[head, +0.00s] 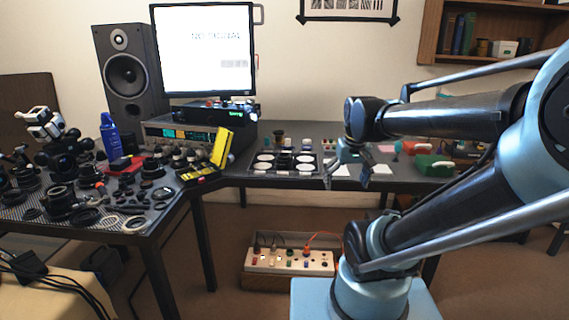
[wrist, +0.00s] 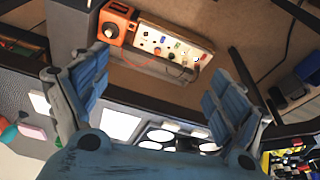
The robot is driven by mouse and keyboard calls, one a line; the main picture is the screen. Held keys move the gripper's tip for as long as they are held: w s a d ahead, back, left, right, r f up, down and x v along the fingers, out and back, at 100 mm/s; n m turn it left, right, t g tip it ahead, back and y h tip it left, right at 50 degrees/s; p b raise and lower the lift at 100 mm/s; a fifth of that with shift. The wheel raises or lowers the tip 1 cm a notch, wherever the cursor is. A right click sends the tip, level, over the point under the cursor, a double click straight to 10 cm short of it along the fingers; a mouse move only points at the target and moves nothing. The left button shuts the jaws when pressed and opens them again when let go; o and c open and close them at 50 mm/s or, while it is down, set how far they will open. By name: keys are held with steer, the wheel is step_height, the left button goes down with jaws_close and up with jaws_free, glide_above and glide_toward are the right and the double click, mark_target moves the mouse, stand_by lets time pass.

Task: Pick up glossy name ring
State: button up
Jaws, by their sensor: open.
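Several ring-shaped lens parts lie on the left bench in the head view. A pale ring (head: 134,223) lies flat near the bench's front edge, and a dark ring (head: 85,216) lies to its left. I cannot tell which of the rings is the glossy name ring. My gripper (head: 347,180) is open and empty, above the front edge of the back bench, well to the right of the rings. In the wrist view my gripper (wrist: 155,78) shows two blue fingers spread apart with nothing between them. No name ring can be made out there.
Camera bodies and lens barrels crowd the left bench (head: 160,216). A yellow instrument (head: 221,148) stands at its right end. A dark mat with white discs (head: 265,168) lies on the back bench. A power box (head: 290,260) sits on the floor. Open floor lies between the benches.

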steer(key=w+a+r+n, duration=0.1)
steer(key=w+a+r, duration=0.3)
steer(key=w+a, duration=0.3)
steer(key=w+a+r+n+t+y, duration=0.1)
steer(key=w+a+r, duration=0.3)
steer(key=w, duration=0.6)
steer(key=w+a+r+n, duration=0.1)
steer(key=w+a+r, duration=0.2)
steer(key=w+a, duration=0.45)
glide_above(284, 161)
steer(key=w, duration=0.2)
steer(key=f, duration=1.1)
steer(key=shift+d+f, duration=0.25)
steer(key=shift+f, duration=0.05)
steer(key=shift+w+x, duration=0.15)
steer(key=shift+x, duration=1.15)
steer(key=shift+w+x, duration=0.1)
steer(key=shift+x, duration=1.15)
steer(key=shift+a+r, duration=0.15)
steer(key=c, duration=1.1)
